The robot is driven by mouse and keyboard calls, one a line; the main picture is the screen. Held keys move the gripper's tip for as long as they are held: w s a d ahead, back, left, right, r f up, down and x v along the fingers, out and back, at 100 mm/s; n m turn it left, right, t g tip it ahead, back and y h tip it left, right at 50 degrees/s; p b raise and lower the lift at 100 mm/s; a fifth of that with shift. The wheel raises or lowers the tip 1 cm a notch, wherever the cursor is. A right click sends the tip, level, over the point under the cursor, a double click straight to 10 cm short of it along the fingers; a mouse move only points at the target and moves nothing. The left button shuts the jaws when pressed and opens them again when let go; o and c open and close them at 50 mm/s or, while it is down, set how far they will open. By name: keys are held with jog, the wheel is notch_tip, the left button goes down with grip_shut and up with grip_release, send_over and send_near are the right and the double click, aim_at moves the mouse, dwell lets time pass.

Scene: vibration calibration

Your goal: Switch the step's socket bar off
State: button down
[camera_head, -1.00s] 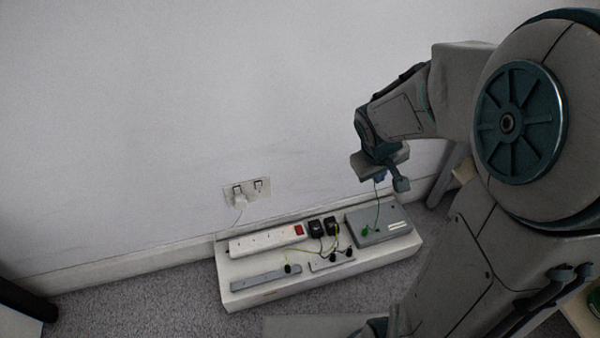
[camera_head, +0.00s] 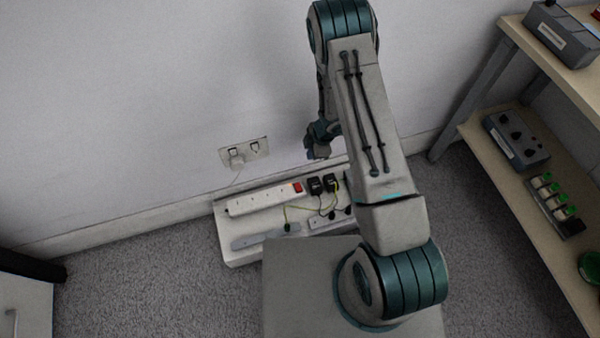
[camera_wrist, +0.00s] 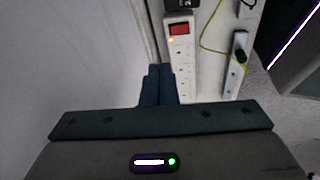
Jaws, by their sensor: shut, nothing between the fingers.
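The white socket bar (camera_head: 262,200) lies on the low white step (camera_head: 232,252) against the wall, with a red switch (camera_head: 297,188) at its right end. In the wrist view the bar (camera_wrist: 182,68) runs away from my gripper, with the red switch (camera_wrist: 179,29) at the far end and a small orange glow beside it. My gripper (camera_head: 318,150) is above the step, a little right of the red switch in the head view. In the wrist view my gripper's fingers (camera_wrist: 158,72) are together and empty, left of the bar. Whether they touch anything cannot be told.
A wall socket (camera_head: 244,152) holds a white plug above. A shelf unit (camera_head: 545,150) with instruments stands right. My arm hides the step's right end.

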jog(key=s+f, duration=0.1)
jog(key=s+f+n+g, duration=0.1)
jog(key=shift+a+f, duration=0.35)
jog(key=shift+a, duration=0.05)
jog(key=b, duration=0.6)
send_near(298, 184)
jog(key=x, duration=0.5)
jog(key=shift+s+a+f, duration=0.15)
jog(key=shift+s+a, duration=0.05)
jog(key=shift+w+f, duration=0.1)
jog(key=shift+f, duration=0.5)
jog(key=shift+w+f, duration=0.15)
jog(key=shift+f, duration=0.1)
